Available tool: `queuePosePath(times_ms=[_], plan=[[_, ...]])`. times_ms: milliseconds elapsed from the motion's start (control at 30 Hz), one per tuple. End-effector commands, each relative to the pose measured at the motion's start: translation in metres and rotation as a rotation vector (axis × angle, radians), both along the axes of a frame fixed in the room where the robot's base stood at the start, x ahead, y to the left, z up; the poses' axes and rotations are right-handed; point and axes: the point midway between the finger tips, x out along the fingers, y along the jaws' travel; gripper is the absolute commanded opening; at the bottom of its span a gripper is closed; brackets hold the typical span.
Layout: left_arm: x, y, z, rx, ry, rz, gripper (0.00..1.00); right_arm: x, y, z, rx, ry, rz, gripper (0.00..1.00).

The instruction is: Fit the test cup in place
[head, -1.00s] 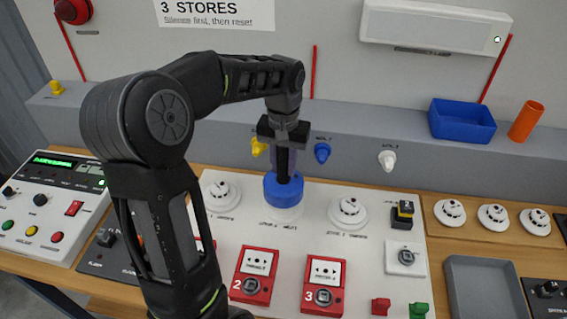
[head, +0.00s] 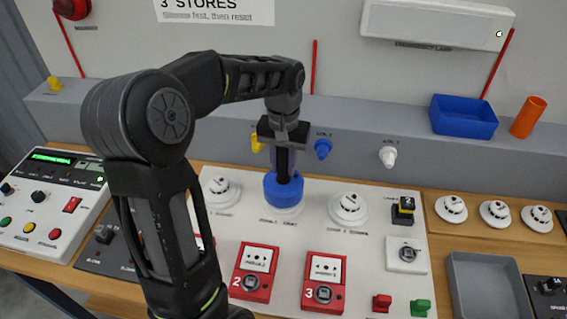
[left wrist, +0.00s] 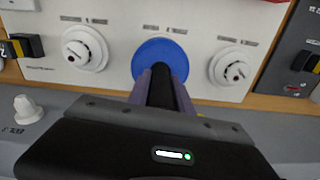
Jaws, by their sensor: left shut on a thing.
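The blue test cup (head: 284,189) sits over the middle detector position on the white panel, with a white base (head: 283,213) showing under its rim. It also shows as a blue disc in the left wrist view (left wrist: 160,56). My left gripper (head: 284,172) points down and is shut on the cup's dark stem. The detector itself is hidden under the cup, so I cannot tell how far down the cup sits. My right gripper is not in view.
White detectors stand left (head: 220,189) and right (head: 349,207) of the cup. Red call points (head: 257,272) lie in front. A yellow knob (head: 257,143) and blue knob (head: 322,148) are on the ledge behind. A grey tray (head: 486,288) at right is empty.

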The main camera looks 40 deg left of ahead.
Motion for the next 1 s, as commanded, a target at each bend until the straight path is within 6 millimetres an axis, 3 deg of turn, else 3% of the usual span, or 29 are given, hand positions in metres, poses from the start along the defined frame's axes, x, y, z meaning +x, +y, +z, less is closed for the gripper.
queuePosePath(times_ms=[1000], plan=[[0.0, 0.0, -0.021, 0.0, 0.0, 0.0, 0.0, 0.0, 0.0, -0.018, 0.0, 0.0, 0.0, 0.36]])
